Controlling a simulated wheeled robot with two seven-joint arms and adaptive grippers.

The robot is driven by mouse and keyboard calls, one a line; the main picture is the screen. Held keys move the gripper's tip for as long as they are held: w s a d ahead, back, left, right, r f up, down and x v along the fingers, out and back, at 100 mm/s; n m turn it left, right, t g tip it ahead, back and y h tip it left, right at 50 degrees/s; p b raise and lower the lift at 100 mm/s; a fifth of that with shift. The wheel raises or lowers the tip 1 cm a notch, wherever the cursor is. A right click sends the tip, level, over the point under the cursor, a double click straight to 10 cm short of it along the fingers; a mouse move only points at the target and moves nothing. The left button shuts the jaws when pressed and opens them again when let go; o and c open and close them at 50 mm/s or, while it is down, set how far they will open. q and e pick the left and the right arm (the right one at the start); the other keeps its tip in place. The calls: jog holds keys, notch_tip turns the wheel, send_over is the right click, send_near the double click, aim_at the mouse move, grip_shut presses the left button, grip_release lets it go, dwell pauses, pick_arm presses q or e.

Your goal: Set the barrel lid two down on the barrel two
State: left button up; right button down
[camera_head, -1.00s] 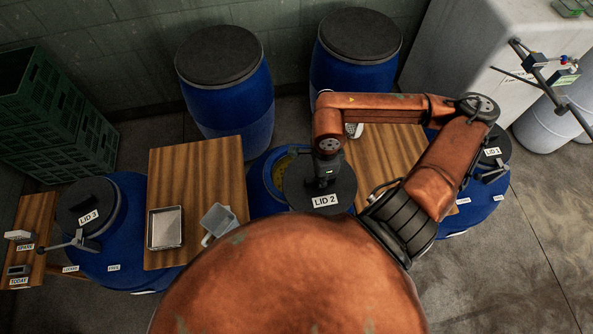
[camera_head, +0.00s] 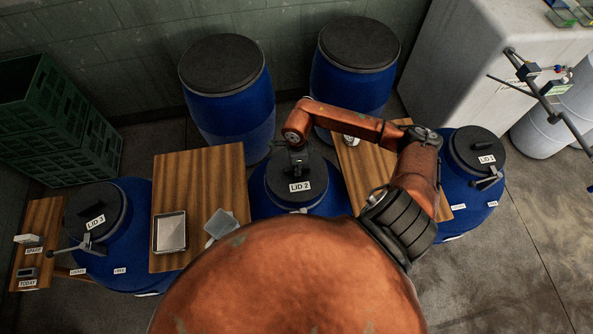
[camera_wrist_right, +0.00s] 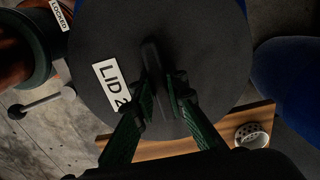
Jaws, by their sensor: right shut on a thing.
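The barrel lid two (camera_head: 311,182) is a dark round lid with a white "LID 2" label. In the head view it lies over the top of the blue barrel two (camera_head: 268,206) and covers its opening; I cannot tell whether it is fully seated. My right gripper (camera_head: 297,166) reaches down onto the lid from the far side. In the right wrist view the gripper (camera_wrist_right: 165,92) is shut on the upright grip of the lid (camera_wrist_right: 205,45), its fingers on either side of it. My left gripper is not in view.
Wooden boards flank the barrel: the left one (camera_head: 198,165) holds a metal tray (camera_head: 169,232) and a grey scoop (camera_head: 220,223). Barrels with LID 3 (camera_head: 94,207) and LID 1 (camera_head: 479,149) stand left and right. Two closed blue barrels (camera_head: 228,100) stand behind.

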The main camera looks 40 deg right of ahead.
notch_tip(320, 180, down, 2)
jog(key=shift+f+p, duration=0.1)
jog(key=shift+p, duration=0.55)
jog(key=shift+f, duration=0.45)
jog(key=shift+f, duration=0.1)
jog(key=shift+f+b, duration=0.4)
jog(key=shift+b, duration=0.2)
jog(key=shift+f, duration=0.1)
jog(key=c, duration=1.9)
grip_release()
jog(key=shift+c, duration=0.2)
